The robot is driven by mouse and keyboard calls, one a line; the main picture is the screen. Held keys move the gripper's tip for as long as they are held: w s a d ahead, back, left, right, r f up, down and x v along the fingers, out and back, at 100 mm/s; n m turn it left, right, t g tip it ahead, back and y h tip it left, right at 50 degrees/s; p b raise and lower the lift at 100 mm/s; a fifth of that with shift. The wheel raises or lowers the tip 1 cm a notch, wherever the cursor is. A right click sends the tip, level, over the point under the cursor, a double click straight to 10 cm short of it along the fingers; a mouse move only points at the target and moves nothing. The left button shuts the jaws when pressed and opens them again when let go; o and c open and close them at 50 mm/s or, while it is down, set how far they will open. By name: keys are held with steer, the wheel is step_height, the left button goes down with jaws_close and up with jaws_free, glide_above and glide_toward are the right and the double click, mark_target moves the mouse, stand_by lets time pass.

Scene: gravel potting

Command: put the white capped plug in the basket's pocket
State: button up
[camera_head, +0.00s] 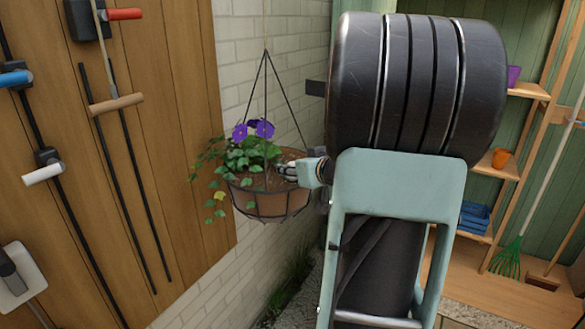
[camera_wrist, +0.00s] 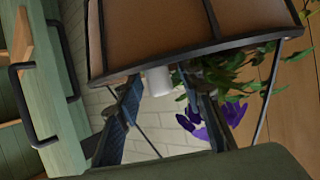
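The hanging basket (camera_head: 268,205) is a brown bowl in a dark wire frame, and its side and rim fill the top of the wrist view (camera_wrist: 160,38). The white plug (camera_wrist: 157,81) shows as a short white cylinder just past the basket's rim. Its far end and the pocket are hidden behind the rim. My gripper (camera_wrist: 160,82) has one finger on each side of the plug, at the basket's right side in the head view (camera_head: 287,170). I cannot tell whether the fingertips touch the plug.
Purple flowers (camera_head: 253,130) and trailing leaves grow from the basket, close to my right-hand finger in the wrist view. Thin hangers (camera_head: 281,100) rise around it. A brick wall (camera_head: 240,60) stands behind, and a wooden tool panel (camera_head: 175,130) is at left.

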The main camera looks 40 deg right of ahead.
steer(key=p+v, duration=0.1)
steer(key=v, duration=1.1)
